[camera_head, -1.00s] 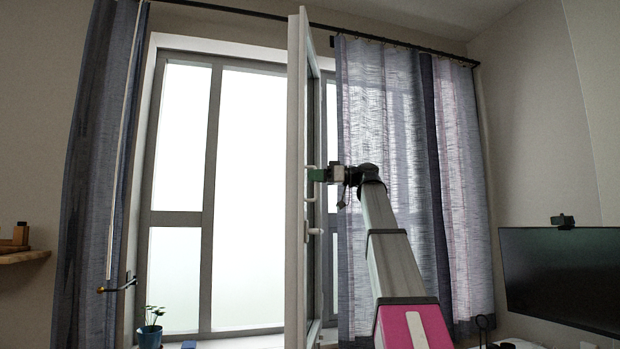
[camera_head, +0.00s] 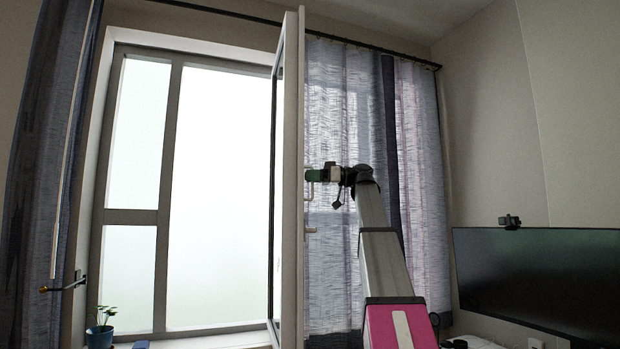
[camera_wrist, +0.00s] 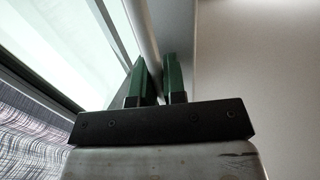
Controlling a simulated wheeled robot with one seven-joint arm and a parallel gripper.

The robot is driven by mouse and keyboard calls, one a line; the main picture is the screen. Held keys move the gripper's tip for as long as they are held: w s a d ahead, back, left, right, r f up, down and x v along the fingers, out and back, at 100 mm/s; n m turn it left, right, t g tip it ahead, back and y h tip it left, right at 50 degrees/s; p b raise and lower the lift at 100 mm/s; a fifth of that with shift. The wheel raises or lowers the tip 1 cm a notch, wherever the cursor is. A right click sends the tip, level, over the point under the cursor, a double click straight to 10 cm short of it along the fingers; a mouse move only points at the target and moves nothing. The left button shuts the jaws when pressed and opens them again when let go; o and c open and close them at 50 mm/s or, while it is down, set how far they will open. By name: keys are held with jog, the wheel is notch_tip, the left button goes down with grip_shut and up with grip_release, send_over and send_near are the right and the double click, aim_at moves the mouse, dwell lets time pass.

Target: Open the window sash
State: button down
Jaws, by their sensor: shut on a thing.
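The window sash (camera_head: 291,190) stands swung out into the room, seen nearly edge-on in the head view, with the window frame (camera_head: 168,150) behind it to the left. My gripper (camera_head: 308,175) is at the right side of the sash edge, at a light handle bar. A second handle (camera_head: 309,230) shows lower on the sash. In the wrist view my gripper's green fingers (camera_wrist: 160,80) are close together around a pale bar (camera_wrist: 142,35) that runs up along the sash. The exact contact between the fingers is partly hidden.
Curtains hang at the left (camera_head: 45,180) and right (camera_head: 345,110) of the window. A potted plant (camera_head: 100,338) stands on the sill at the lower left. A monitor (camera_head: 540,285) stands at the lower right, near my arm.

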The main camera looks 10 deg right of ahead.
jog(key=shift+s+f, duration=0.1)
jog(key=shift+s, duration=0.05)
jog(key=c, duration=1.5)
grip_release()
jog(key=s+d, duration=0.2)
jog(key=d, duration=0.8)
jog(key=shift+d, duration=0.3)
